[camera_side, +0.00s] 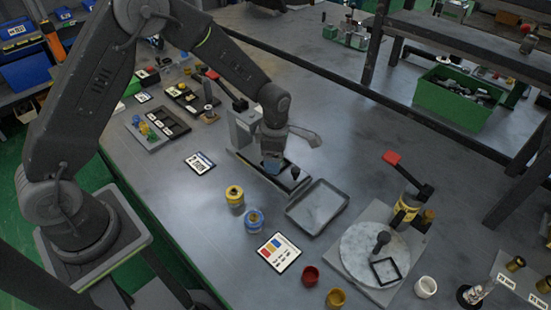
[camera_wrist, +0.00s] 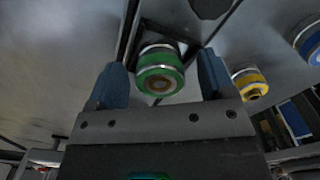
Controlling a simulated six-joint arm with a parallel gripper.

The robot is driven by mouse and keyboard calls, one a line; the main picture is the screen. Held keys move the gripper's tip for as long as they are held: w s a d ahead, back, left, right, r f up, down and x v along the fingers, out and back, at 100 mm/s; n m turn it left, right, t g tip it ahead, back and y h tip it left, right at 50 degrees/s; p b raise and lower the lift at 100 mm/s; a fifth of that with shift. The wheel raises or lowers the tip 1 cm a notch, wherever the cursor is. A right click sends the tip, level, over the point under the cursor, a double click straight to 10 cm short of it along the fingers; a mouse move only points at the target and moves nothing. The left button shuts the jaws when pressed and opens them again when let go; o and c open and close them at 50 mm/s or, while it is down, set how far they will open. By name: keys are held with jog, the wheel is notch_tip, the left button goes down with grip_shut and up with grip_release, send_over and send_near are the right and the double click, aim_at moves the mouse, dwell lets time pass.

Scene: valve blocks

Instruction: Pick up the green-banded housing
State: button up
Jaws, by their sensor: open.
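The green-banded housing (camera_wrist: 160,68) shows in the wrist view as a metal cylinder with a green band and an orange-brown centre. It sits between the two blue fingers of my gripper (camera_wrist: 160,88), with a gap visible on each side. My gripper is open. In the side view my gripper (camera_side: 272,165) is low over the dark fixture by the grey press stand. The green-banded housing cannot be made out there, hidden by the gripper.
A yellow-banded housing (camera_side: 234,196) and a blue-banded housing (camera_side: 254,220) stand to the front left of the gripper. A grey tray (camera_side: 318,207) lies to the right. A press stand (camera_side: 244,128) with a red-tipped lever rises close behind. A round plate (camera_side: 362,250) is farther right.

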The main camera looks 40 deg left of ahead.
jog(key=c, duration=1.2)
jog(key=shift+r, duration=0.15)
